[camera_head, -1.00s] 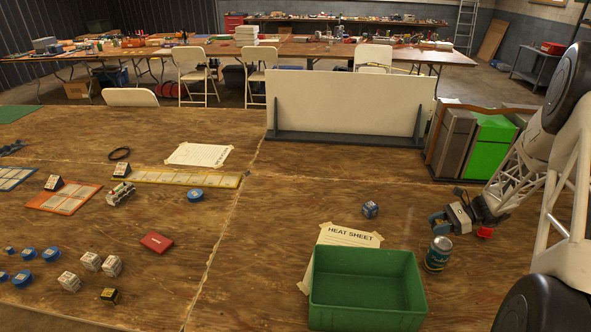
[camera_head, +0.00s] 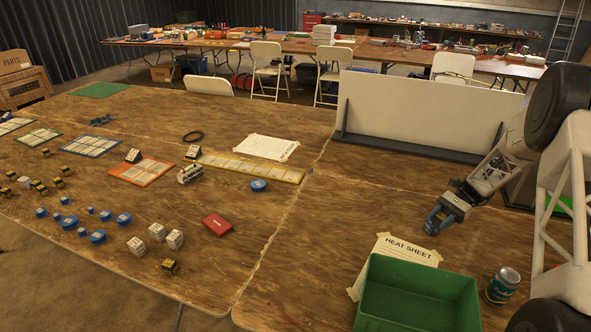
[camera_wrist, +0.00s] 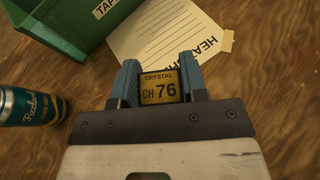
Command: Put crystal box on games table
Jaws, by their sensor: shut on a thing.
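The crystal box (camera_wrist: 160,86) shows in the wrist view as a small box with a yellow label reading CRYSTAL CH 76. My gripper (camera_wrist: 160,78) is shut on it, one blue finger at each side. In the head view my gripper (camera_head: 434,222) is over the right part of the wooden table, above and behind the HEAT SHEET paper; the fingers hide the box there. No table bears a readable games label. The near wooden table (camera_head: 345,215) carries coloured mats and small pieces; the long back table (camera_head: 215,46) carries many items.
A green bin (camera_head: 417,262) and a can (camera_head: 502,286) stand at the front right. A white upright panel (camera_head: 425,115) stands behind my gripper. A red box (camera_head: 217,224), a yellow strip (camera_head: 255,170) and several small cubes lie left. Folding chairs (camera_head: 267,70) stand before the back table.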

